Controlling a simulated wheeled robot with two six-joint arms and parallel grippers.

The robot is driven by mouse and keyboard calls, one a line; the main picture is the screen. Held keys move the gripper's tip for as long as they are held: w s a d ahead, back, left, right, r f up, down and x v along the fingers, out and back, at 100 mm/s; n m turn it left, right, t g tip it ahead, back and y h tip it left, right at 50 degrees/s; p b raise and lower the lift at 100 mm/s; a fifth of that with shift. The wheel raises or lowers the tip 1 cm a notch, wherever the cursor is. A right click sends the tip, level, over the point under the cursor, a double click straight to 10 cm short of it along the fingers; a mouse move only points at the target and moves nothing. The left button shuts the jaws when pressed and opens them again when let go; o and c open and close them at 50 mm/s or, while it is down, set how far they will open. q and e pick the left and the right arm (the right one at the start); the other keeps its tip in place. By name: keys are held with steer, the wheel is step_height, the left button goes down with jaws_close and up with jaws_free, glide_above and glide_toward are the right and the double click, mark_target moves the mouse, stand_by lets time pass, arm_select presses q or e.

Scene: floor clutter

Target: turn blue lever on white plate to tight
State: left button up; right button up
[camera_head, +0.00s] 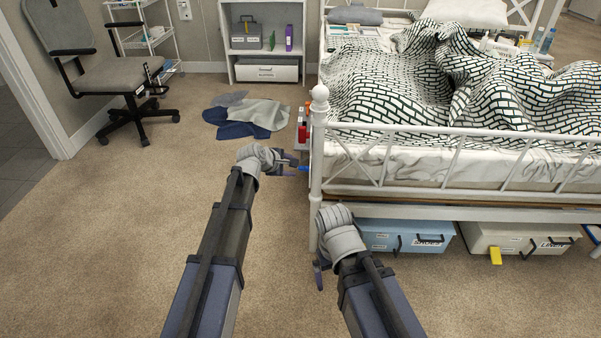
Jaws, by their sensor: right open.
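A small bright blue piece (304,168), possibly the blue lever, shows beside the white bed post at the foot of the bed. I cannot make out a white plate or any tight marking behind it. My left gripper (290,166) is just left of the blue piece, close to it; I cannot tell if they touch or whether its jaws are open. My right gripper (319,273) is low, beside the foot of the bed post, open and pointing down; its wrist hides part of it. Nothing shows in it.
The white bed frame (460,138) fills the right side. A blue box (390,236) and a cream box (490,237) stand under it. A red bottle (302,134) is by the post. Clothes (250,116) lie on the floor. An office chair (100,78) stands back left; the left carpet is clear.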

mark_target(301, 169)
arm_select(q)
steer(key=b+x, duration=0.5)
steer(key=x, duration=0.2)
steer(key=shift+w+d+f, duration=0.1)
steer(key=shift+w+f, duration=0.1)
steer(key=shift+f, duration=0.15)
steer(key=shift+r, duration=0.1)
jaws_close()
